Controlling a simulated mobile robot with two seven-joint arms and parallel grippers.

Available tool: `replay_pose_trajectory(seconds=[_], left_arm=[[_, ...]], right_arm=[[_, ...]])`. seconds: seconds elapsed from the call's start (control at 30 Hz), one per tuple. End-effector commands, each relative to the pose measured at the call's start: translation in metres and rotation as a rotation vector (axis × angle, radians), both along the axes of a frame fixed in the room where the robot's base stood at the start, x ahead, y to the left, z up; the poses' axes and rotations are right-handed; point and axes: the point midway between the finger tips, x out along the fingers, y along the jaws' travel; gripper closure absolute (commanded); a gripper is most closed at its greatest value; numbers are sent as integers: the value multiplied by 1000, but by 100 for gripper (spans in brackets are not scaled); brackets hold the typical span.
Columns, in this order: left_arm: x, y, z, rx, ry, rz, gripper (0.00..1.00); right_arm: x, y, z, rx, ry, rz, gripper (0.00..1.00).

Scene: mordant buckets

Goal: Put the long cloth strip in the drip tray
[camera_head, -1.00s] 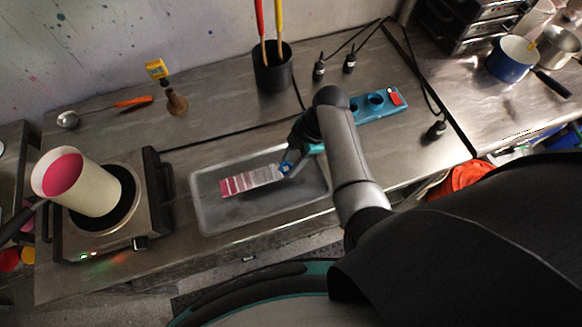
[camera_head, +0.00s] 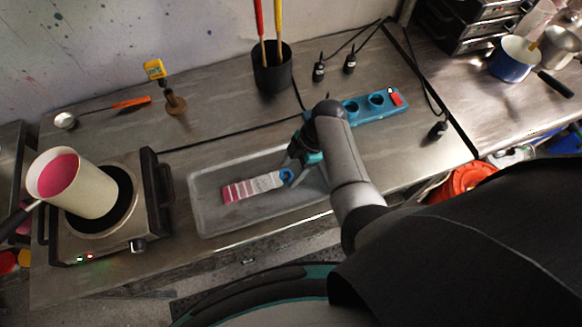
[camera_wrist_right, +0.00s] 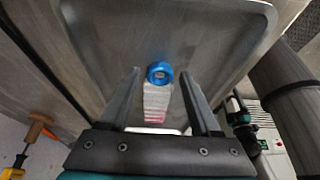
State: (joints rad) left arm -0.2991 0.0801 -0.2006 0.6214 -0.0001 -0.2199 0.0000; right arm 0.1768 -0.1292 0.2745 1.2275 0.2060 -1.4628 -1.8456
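The long cloth strip (camera_head: 250,187), banded pink to pale grey with a blue ring (camera_head: 286,176) at its right end, lies in the grey drip tray (camera_head: 212,219). The wrist view also shows the strip (camera_wrist_right: 156,103) and its blue ring (camera_wrist_right: 159,73) against the tray floor (camera_wrist_right: 120,40). My right gripper (camera_head: 290,169) is over the tray by the ring end. Its two fingers stand apart on either side of the strip in the wrist view (camera_wrist_right: 160,78), with gaps on both sides. My left gripper is not in view.
A hot plate (camera_head: 142,232) with a tilted white pot (camera_head: 92,192) stands left of the tray. Behind are a black tool cup (camera_head: 272,72), a spoon (camera_head: 105,108), and a blue holder (camera_head: 366,106). A cable crosses the bench behind the tray.

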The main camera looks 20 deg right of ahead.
Motion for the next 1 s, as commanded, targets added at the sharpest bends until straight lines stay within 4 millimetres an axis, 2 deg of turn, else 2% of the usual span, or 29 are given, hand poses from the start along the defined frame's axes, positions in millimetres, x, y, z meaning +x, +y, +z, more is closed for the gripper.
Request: replay_pose_trajectory(seconds=[0.07,0.3,0.47,1.0], left_arm=[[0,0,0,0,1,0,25],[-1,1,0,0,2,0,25],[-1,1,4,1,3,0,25],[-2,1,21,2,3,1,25]], right_arm=[[0,0,0,0,0,0,26],[0,0,1,1,0,0,26],[0,-3,11,-1,-2,-1,26],[1,-40,100,-2,-3,1,26]])
